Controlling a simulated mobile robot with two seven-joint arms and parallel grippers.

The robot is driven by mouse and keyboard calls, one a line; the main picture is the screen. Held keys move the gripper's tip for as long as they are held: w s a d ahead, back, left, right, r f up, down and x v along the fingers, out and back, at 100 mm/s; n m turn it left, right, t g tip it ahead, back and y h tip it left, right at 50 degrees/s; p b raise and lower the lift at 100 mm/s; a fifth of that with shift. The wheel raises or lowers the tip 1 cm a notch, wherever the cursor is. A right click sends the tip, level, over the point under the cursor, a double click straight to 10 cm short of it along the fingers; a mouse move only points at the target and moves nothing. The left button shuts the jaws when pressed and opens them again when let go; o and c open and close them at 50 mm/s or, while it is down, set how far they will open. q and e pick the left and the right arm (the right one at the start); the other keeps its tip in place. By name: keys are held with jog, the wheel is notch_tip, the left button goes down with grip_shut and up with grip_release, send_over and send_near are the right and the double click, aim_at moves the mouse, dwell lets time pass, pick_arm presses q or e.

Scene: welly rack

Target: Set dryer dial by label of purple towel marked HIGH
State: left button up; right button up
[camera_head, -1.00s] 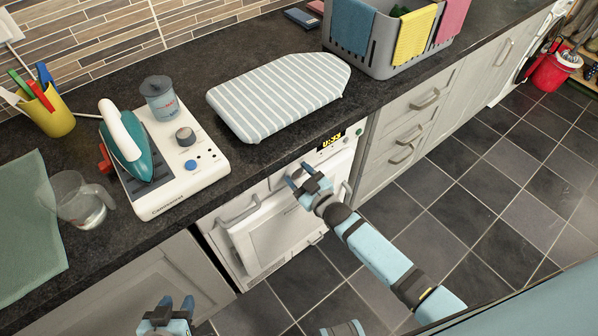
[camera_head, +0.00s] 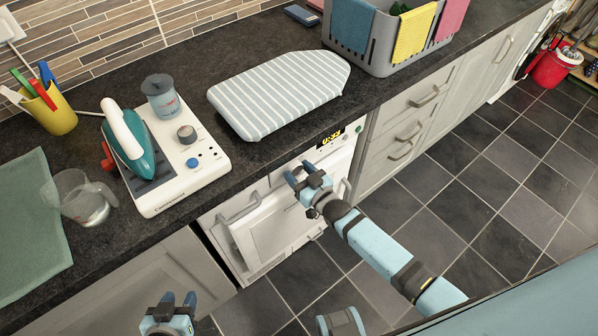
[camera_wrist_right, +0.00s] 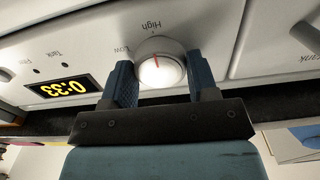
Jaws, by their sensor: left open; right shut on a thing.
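The dryer (camera_head: 285,225) is the white machine under the counter, with a yellow-digit display (camera_head: 329,138) on its panel. My right gripper (camera_head: 303,172) is at the panel and hides the dial in the head view. In the right wrist view, the white dial (camera_wrist_right: 160,70) sits between the fingertips of my right gripper (camera_wrist_right: 160,82), which is shut on it. Its red mark points roughly towards the label High (camera_wrist_right: 153,25); Low is beside it. A pinkish-purple towel (camera_head: 452,20) hangs on the grey basket (camera_head: 370,50); its label is not legible. My left gripper (camera_head: 170,308) is open and empty.
Grey drawers (camera_head: 410,120) are right of the dryer. The tiled floor in front is mostly clear.

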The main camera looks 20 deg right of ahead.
jog(key=o, duration=0.9)
jog(key=v, duration=1.3)
jog(key=shift+s+d+r, duration=0.1)
jog(key=shift+s, duration=0.3)
